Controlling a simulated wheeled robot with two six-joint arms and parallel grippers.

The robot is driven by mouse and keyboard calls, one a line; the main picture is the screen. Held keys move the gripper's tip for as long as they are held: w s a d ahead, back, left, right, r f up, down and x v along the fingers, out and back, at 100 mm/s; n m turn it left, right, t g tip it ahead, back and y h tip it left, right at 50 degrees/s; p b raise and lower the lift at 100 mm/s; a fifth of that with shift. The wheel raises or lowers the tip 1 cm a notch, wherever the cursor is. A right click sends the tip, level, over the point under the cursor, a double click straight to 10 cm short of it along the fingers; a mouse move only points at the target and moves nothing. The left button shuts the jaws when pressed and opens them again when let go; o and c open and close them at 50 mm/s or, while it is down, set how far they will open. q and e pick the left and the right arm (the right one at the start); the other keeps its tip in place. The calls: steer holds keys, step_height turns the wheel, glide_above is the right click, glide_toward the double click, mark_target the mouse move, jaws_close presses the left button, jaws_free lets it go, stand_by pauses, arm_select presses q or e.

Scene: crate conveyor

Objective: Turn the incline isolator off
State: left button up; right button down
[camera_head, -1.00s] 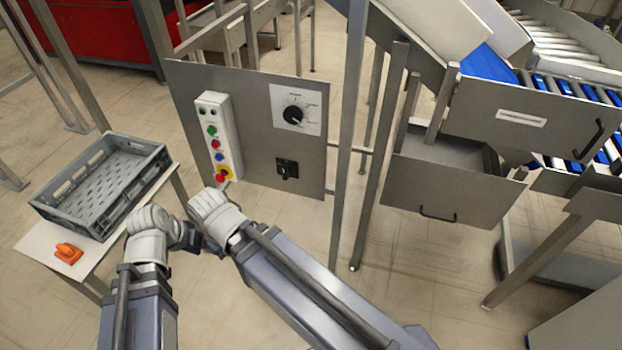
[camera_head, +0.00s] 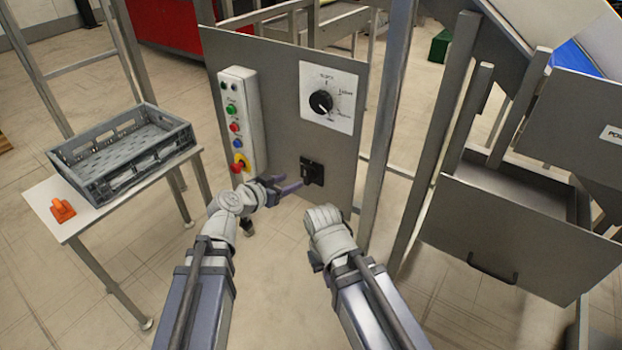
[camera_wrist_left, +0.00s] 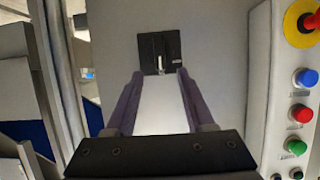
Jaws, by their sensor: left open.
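The black isolator switch (camera_head: 312,171) sits low on the grey control panel (camera_head: 283,130). In the left wrist view the isolator (camera_wrist_left: 160,46) shows face on, with a small pale lever on it. My left gripper (camera_head: 289,185) is open, its purple-grey fingers pointing at the switch from the lower left. In the left wrist view its two fingertips (camera_wrist_left: 160,74) are spread on either side of the lever's line; I cannot tell whether they touch it. My right gripper (camera_head: 316,261) is mostly hidden by its own wrist, below the panel.
A button box (camera_head: 242,120) with an emergency stop (camera_head: 241,163) stands left of the isolator. A rotary dial (camera_head: 321,102) is above it. A grey crate (camera_head: 88,186) and orange object (camera_head: 62,210) rest on a side table. An upright post (camera_head: 384,125) stands at right.

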mark_target(305, 175)
arm_select(q)
steer(key=b+x, duration=0.3)
steer(key=x, duration=0.4)
steer(key=shift+w+d+f, duration=0.2)
steer(key=shift+w, duration=0.1)
jaws_close()
stand_by(0.4)
